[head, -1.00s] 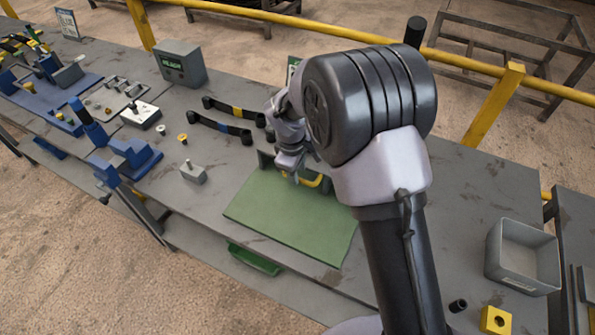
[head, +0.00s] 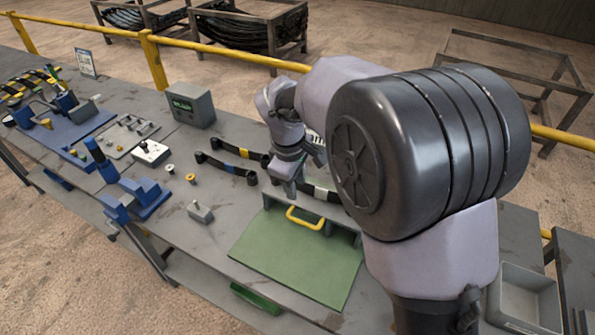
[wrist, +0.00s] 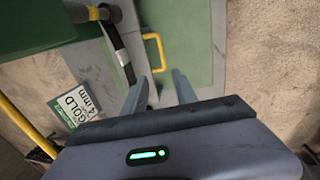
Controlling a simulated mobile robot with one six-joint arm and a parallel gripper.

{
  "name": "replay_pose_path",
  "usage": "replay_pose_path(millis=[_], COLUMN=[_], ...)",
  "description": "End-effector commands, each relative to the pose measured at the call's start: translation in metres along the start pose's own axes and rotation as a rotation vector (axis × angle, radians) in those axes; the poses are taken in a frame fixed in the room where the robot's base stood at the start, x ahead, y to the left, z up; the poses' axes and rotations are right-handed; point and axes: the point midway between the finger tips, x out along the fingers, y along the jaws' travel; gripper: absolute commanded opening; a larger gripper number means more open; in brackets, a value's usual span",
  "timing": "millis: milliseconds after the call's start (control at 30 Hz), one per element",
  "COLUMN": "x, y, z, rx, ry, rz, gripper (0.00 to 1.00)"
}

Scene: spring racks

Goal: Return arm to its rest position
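My gripper (head: 291,188) hangs above the work table (head: 200,250), just behind the green mat (head: 300,255). In the wrist view my gripper's two fingers (wrist: 160,88) are spread apart with nothing held between them. A yellow handle (head: 305,218) stands at the back edge of the mat, below and apart from the fingers. It also shows beyond the fingertips in the wrist view (wrist: 160,50). My large upper arm joint hides the table's right part.
Dark springs with a yellow band (head: 240,152) and a white band (head: 320,193) lie near my gripper. A grey READY box (head: 190,106) stands behind left. Blue fixtures (head: 138,197) are at left, a grey bin (head: 525,300) at right. A yellow rail (head: 225,53) runs behind.

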Motion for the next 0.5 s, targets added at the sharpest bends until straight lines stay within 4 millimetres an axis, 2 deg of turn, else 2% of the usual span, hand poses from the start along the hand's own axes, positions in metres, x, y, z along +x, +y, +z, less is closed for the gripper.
replay_pose_path(millis=[133,200,267,333,400,500], x=[-0.001,-0.011,-0.025,-0.041,-0.050,-0.047], y=[0.000,-0.002,-0.009,-0.029,-0.059,-0.107], z=[0.003,0.019,0.049,0.095,0.139,0.186], rx=[0.015,0.107,0.268,0.526,0.795,1.137], ry=[0.004,0.029,0.070,0.135,0.209,0.310], rz=[0.001,0.005,0.007,0.003,-0.007,-0.031], gripper=[0.34,0.34,0.34,0.34,0.34,0.34])
